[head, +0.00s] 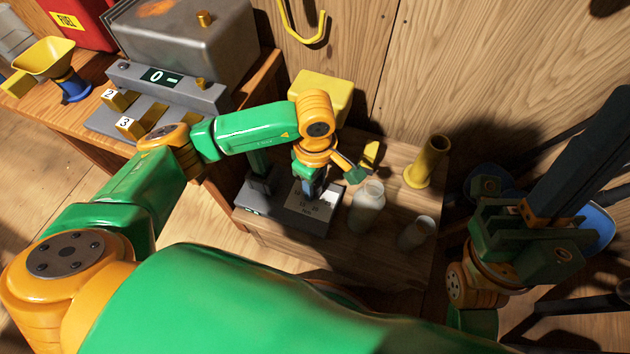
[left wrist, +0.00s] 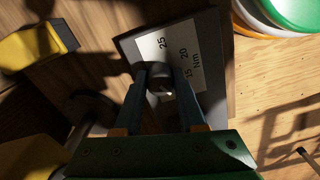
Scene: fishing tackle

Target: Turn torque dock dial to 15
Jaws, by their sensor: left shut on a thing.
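The torque dock (head: 267,216) is a dark grey block on the low wooden bench, with a white scale label (head: 325,200). In the left wrist view the label (left wrist: 182,52) reads 25, 20 and 15 Nm. The dark round dial (left wrist: 160,80) sits between the fingers, with a small pale spot on it. My left gripper (head: 309,192) reaches down onto the dock and is shut on the dial, fingers on both sides. The fingers hide part of the dial, and its exact pointing is unclear. My right gripper (head: 582,150) is raised at the right, away from the dock.
A clear jar (head: 367,207) and a smaller glass (head: 416,233) stand close right of the dock. A yellow tube (head: 427,162) stands behind them. A scale unit showing 0 (head: 160,76) and a yellow funnel (head: 44,57) are on the left bench. A yellow hook (head: 303,30) hangs on the wall.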

